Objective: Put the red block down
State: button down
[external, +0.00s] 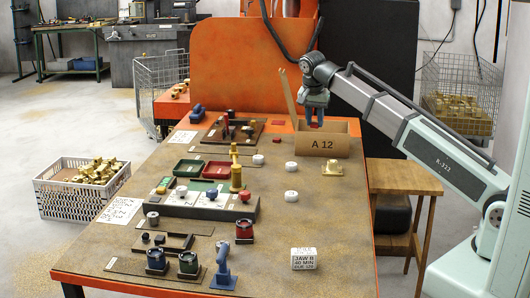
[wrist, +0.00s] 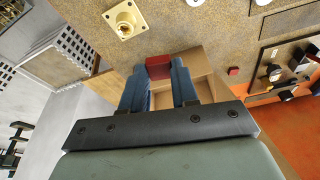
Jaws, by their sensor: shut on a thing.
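My gripper (external: 315,112) is shut on a red block, above the open cardboard box marked A 12 (external: 323,144) at the far side of the table. The red block (wrist: 158,68) shows between the two blue fingertips in the wrist view, where the gripper (wrist: 158,76) reaches over the box (wrist: 205,66). In the external view a bit of the red block (external: 314,125) shows under the fingers. Whether it touches the box is hard to tell; it appears above the opening.
Another small red piece (external: 278,123) lies on the table left of the box. A brass flanged part (external: 332,169) sits in front of the box, with white round pieces (external: 291,167) nearby. Trays and fixtures (external: 205,200) fill the left side. The front right table is mostly clear.

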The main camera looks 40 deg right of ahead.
jog(key=n, duration=0.2)
send_over(311, 142)
jog(key=w+d, duration=0.4)
jog(key=shift+t, duration=0.3)
jog(key=shift+s+a+f, duration=0.1)
jog(key=shift+a+f, duration=0.05)
jog(key=shift+f, duration=3.6)
jog(key=shift+a+f, duration=0.15)
jog(key=shift+f, duration=3.6)
jog(key=c, duration=0.9)
grip_release()
jog(key=shift+f, duration=0.1)
jog(key=shift+o, duration=0.2)
jog(key=v, duration=1.2)
jog(key=shift+d, duration=0.1)
